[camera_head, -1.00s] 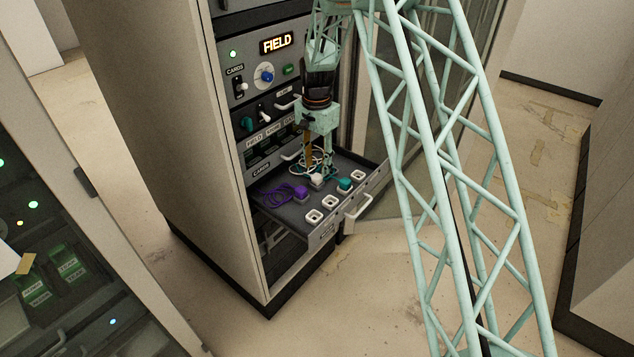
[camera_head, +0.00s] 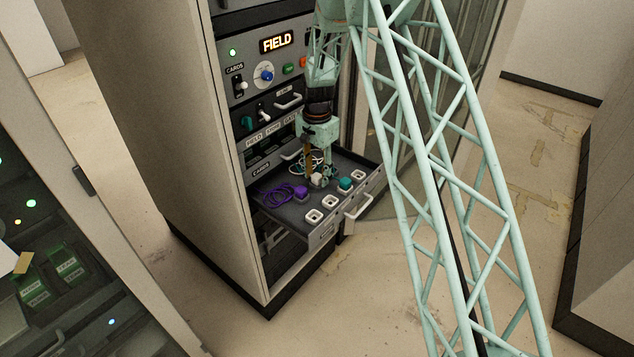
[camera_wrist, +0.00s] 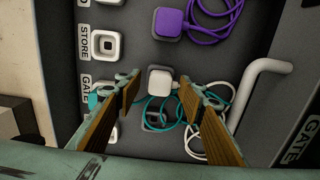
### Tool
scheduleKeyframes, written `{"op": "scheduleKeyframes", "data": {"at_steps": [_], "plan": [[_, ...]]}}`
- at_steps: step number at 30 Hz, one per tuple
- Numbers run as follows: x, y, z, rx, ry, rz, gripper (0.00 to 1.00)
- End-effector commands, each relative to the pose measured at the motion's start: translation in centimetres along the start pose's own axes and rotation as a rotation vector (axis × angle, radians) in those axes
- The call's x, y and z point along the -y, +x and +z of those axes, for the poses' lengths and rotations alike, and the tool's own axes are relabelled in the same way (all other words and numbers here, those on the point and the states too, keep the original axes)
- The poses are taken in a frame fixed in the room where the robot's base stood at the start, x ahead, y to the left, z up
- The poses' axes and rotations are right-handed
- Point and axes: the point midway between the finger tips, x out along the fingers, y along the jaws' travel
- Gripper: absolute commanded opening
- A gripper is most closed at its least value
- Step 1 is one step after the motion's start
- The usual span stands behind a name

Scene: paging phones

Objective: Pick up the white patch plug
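The white patch plug (camera_head: 317,181) sits in the pulled-out drawer, between the purple plug and the teal plug. In the wrist view the white plug (camera_wrist: 160,79) shows as a rounded white block, between the tips of my two fingers with a gap on each side. My gripper (camera_head: 319,170) points down over the drawer and is open, with its fingers around the plug. It also shows in the wrist view (camera_wrist: 159,88). Whether a finger touches the plug cannot be told. The white cord (camera_wrist: 220,92) passes partly behind the right finger.
A purple plug (camera_head: 300,192) with a coiled cord and a teal plug (camera_head: 345,184) lie close by. White sockets (camera_head: 313,216) line the drawer front. A white handle (camera_wrist: 267,75) stands up at the right of the wrist view. The cabinet face (camera_head: 245,100) rises behind.

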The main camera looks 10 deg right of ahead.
Motion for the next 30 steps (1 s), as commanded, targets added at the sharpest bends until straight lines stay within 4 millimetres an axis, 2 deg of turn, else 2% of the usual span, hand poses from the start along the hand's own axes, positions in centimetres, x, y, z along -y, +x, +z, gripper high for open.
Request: {"op": "scheduleKeyframes", "data": {"at_steps": [17,26,30], "plan": [[-0.01,0.14,0.01,0.000,0.000,0.000,0.36],[-0.01,0.14,0.01,0.000,0.000,0.000,0.11],[0.00,0.14,0.01,0.000,0.000,0.000,0.09]]}}
